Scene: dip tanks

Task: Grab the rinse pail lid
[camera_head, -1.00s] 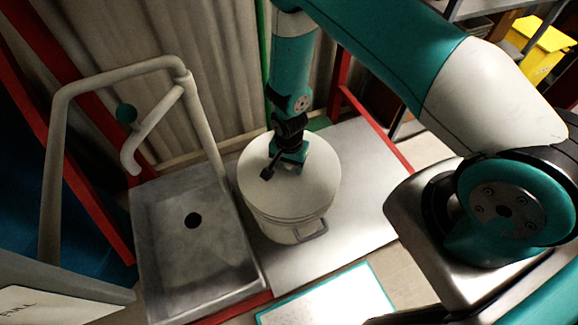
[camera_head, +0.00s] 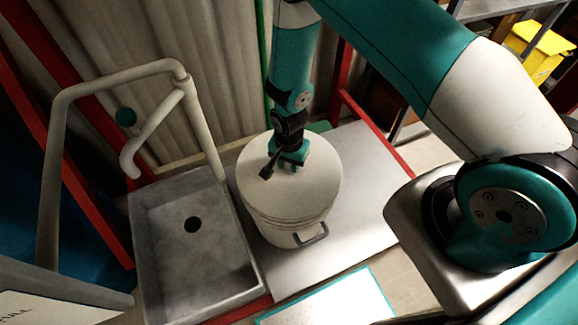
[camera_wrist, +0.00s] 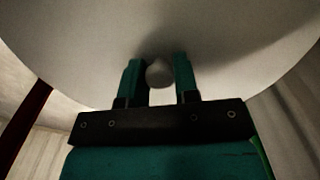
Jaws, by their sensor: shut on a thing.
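The rinse pail lid (camera_head: 268,192) is a round off-white disc on top of the off-white rinse pail (camera_head: 283,232). It looks seated on the pail's rim. My gripper (camera_head: 288,166) reaches down from above onto the lid's far part. In the wrist view the lid (camera_wrist: 225,35) fills the upper picture. Its small round knob (camera_wrist: 159,73) sits between the two teal fingers of my gripper (camera_wrist: 160,80), which is shut on it. In the head view the knob is hidden by my gripper.
A grey sink basin (camera_head: 180,255) with a dark drain hole stands left of the pail, with a pale bent pipe (camera_head: 160,115) above it. The metal bench top (camera_head: 350,205) is clear right of the pail. A corrugated wall (camera_head: 185,40) is behind.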

